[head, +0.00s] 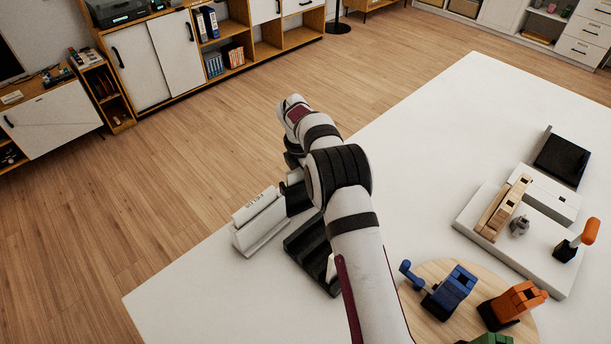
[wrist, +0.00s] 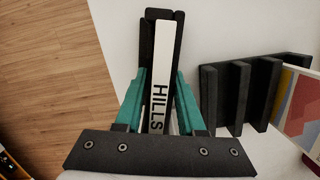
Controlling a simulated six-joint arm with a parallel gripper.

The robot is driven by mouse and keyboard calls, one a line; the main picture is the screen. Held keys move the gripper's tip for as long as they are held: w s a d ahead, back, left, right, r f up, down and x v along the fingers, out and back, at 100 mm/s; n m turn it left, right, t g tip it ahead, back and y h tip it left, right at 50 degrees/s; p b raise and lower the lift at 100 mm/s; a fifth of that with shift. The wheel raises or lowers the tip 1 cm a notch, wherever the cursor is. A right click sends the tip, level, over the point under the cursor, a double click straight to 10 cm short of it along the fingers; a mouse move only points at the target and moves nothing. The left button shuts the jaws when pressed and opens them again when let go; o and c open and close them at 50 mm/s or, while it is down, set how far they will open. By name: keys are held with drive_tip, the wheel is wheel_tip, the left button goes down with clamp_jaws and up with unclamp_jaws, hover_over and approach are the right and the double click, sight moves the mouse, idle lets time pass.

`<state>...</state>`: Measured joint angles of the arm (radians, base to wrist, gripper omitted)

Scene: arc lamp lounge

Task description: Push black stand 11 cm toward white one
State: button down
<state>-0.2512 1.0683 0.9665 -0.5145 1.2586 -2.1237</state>
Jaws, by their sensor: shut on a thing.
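The black stand (wrist: 147,30) is between my gripper's teal fingers (wrist: 160,78) in the wrist view. A white strip marked "HILLS" runs along its middle. The fingers are shut on its two sides. In the head view, the dark stand (head: 298,198) shows partly under my gripper (head: 291,172), with my arm hiding much of it. I cannot tell whether the two stands touch. The white stand does not show clearly in the wrist view.
A black slotted rack (wrist: 241,95) lies right of the held stand, with a coloured panel (wrist: 300,100) beside it. The table edge and wooden floor are at the left. A round wooden board (head: 430,272) with coloured tools is at lower right.

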drive_tip(key=shift+c, duration=2.2)
unclamp_jaws()
drive_tip(key=r, duration=0.5)
drive_tip(key=s+a+r, duration=0.1)
drive_tip(key=r, duration=0.4)
drive_tip(key=a+r, duration=0.1)
drive_tip(key=r, duration=0.4)
drive_tip(key=shift+s, duration=0.15)
drive_tip(key=shift+r, duration=0.35)
